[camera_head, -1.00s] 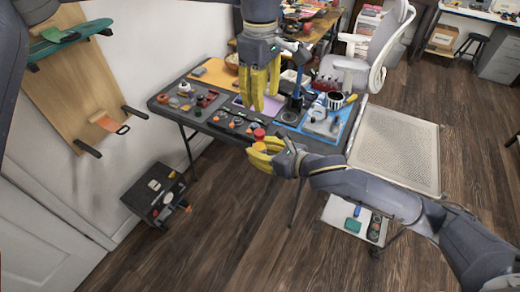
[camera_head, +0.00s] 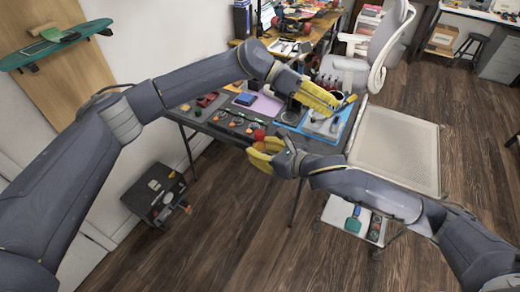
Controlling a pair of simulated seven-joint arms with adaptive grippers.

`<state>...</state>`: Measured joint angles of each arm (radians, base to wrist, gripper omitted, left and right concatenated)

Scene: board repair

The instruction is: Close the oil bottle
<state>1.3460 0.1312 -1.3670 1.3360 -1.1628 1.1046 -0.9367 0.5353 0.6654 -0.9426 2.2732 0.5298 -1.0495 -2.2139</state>
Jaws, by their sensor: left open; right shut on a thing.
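My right gripper (camera_head: 262,154) has yellow fingers and is shut at the table's front edge. A small red thing (camera_head: 259,134) shows at its fingertips; most of it is hidden, and I cannot tell whether it is the oil bottle. My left gripper (camera_head: 322,98) is open, above the blue mat at the table's right end. It partly covers a dark-topped striped cup (camera_head: 336,97) there. I cannot make out the oil bottle's cap for certain.
The dark table (camera_head: 215,132) holds several small parts, a purple mat (camera_head: 262,104) and a blue mat (camera_head: 290,118). A grey chair (camera_head: 385,45) stands behind its right end. A low cart (camera_head: 350,215) stands in front at right.

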